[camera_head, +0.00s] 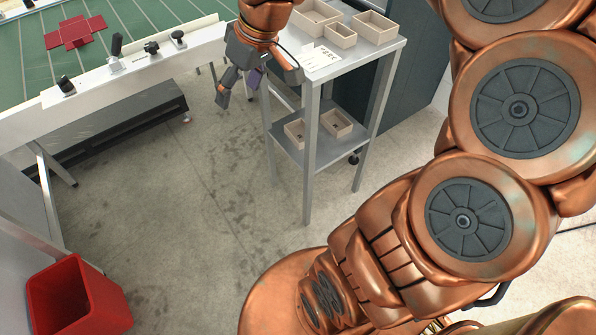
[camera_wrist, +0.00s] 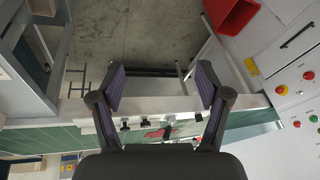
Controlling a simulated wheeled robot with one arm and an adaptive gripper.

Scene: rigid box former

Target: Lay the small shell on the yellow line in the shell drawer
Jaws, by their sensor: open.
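My gripper (camera_head: 252,88) hangs open and empty in the head view, left of a grey cart and above the floor. In the wrist view its two fingers (camera_wrist: 160,86) stand wide apart with nothing between them. Open beige box shells stand on the cart top: a larger one (camera_head: 312,20) at the back, one (camera_head: 375,28) at the right and a small one (camera_head: 341,36) in front. Two more small shells, one left (camera_head: 294,131) and one right (camera_head: 338,126), sit on the lower shelf. I cannot tell which is the task's small shell. No yellow line or shell drawer can be made out.
The grey cart (camera_head: 309,150) has a printed sheet (camera_head: 318,62) on top. A green-topped table (camera_head: 30,62) at left carries a red cross-shaped piece (camera_head: 75,32) and black-handled fittings (camera_head: 115,55). A red bin (camera_head: 78,300) stands at lower left. The floor between is clear.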

